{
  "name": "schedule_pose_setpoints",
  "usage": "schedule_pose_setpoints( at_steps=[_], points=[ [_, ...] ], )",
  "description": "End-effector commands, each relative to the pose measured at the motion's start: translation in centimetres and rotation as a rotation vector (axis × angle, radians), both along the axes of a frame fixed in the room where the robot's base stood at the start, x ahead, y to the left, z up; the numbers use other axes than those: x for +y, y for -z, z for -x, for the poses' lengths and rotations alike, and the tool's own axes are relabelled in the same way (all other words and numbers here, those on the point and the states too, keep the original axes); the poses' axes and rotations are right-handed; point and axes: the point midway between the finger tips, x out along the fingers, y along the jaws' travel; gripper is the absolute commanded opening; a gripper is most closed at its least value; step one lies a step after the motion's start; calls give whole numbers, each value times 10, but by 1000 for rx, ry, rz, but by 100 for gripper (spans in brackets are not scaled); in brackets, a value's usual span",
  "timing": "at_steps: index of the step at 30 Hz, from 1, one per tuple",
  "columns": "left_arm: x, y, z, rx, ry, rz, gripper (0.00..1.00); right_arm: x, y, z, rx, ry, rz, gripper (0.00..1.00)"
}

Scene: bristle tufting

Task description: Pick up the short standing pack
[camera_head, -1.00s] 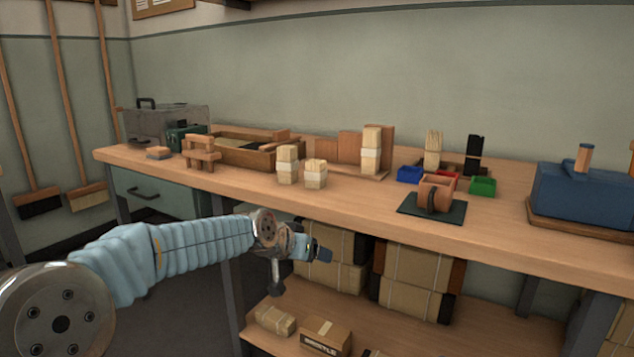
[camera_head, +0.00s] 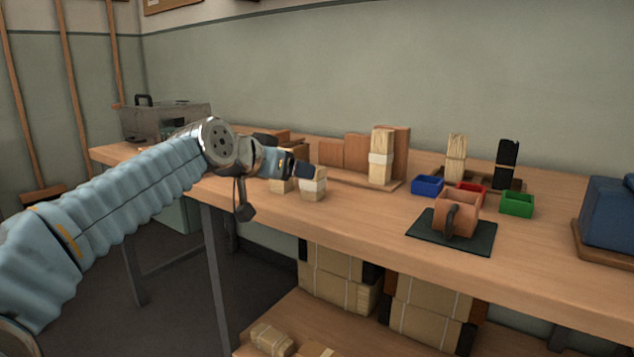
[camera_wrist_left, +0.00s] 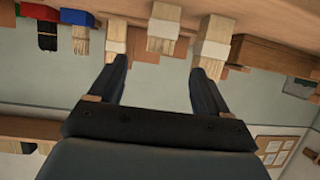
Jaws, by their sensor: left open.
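The short standing pack (camera_head: 313,185), pale bristles with a white band, stands upright on the bench. Another pack (camera_head: 280,184) stands just left of it, partly hidden by my arm. My left gripper (camera_head: 302,169) is at the top of these packs in the head view, so its exact gap to them is unclear. In the left wrist view, which is upside down, my open fingers (camera_wrist_left: 160,75) point towards the short pack (camera_wrist_left: 163,28). It shows between the fingertip directions, with nothing held. The other pack (camera_wrist_left: 213,45) is beyond the right finger. My right gripper is out of view.
A tall pack (camera_head: 381,157) stands against wooden boards to the right. Further right are blue (camera_head: 427,185), red and green bins, pale and black tufts, and a wooden holder (camera_head: 457,212) on a dark mat. The bench front between the short pack and the mat is clear.

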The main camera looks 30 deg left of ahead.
Motion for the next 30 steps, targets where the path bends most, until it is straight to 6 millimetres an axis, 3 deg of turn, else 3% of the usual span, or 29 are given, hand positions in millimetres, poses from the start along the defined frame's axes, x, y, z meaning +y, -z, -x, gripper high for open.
schedule_pose_setpoints(
  at_steps=[6, 13, 19, 29, 30],
  points=[
    [0, 17, -40, 2, 0, 1, 78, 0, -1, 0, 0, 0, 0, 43],
    [0, 27, -59, 2, 0, 1, 78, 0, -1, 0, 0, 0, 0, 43],
    [-1, 40, -88, 2, 1, 1, 78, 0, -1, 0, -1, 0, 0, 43],
    [-1, 44, -98, 0, 0, 0, 78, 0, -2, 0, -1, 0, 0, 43],
    [-1, 44, -98, 0, 0, 0, 73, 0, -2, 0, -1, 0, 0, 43]
  ],
)
